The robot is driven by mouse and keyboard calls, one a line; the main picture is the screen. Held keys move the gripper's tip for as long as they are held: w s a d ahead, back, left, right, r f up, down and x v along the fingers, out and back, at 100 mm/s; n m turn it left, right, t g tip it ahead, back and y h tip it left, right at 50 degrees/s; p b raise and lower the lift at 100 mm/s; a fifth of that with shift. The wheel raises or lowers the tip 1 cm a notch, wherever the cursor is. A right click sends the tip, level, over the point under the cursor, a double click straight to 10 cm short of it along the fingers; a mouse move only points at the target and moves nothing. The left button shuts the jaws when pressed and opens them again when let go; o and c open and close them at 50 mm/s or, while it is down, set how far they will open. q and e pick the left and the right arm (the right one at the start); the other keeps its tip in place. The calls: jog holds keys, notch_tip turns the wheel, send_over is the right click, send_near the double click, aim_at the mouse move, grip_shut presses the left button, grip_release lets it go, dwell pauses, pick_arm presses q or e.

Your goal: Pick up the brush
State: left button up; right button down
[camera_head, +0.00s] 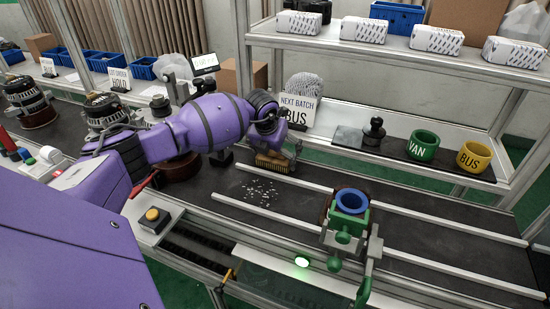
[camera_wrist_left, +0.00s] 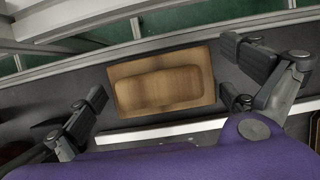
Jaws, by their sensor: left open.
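The brush (camera_head: 272,163), with a wooden back and pale bristles, sits on the dark conveyor near the back rail in the head view. In the left wrist view the brush's wooden back (camera_wrist_left: 163,88) fills the middle, seen from above. My left gripper (camera_head: 280,148) is over the brush in the head view and partly hides it. In the left wrist view its fingers (camera_wrist_left: 162,98) are spread wide, one on each side of the brush, with gaps between. It holds nothing. My right gripper is in neither view.
Small pale debris (camera_head: 262,189) lies scattered on the conveyor in front of the brush. A green fixture with a blue ring (camera_head: 352,201) stands to the right. A "NEXT BATCH BUS" sign (camera_head: 296,110) and a shelf with green (camera_head: 423,146) and yellow (camera_head: 474,158) rings stand behind.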

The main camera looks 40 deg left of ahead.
pick_arm(q)
jog(key=c, duration=1)
jog(key=shift+c, duration=0.2)
jog(key=shift+r, duration=0.15)
jog(key=shift+r, duration=0.3)
notch_tip(320, 180, up, 2)
jog(key=shift+w+r, duration=0.1)
jog(key=shift+r, duration=0.05)
jog(key=s+d+r, duration=0.8)
jog(key=s+r, duration=0.1)
jog(key=s, duration=0.2)
jog(key=shift+d+r+b, duration=0.35)
jog(key=shift+r, duration=0.05)
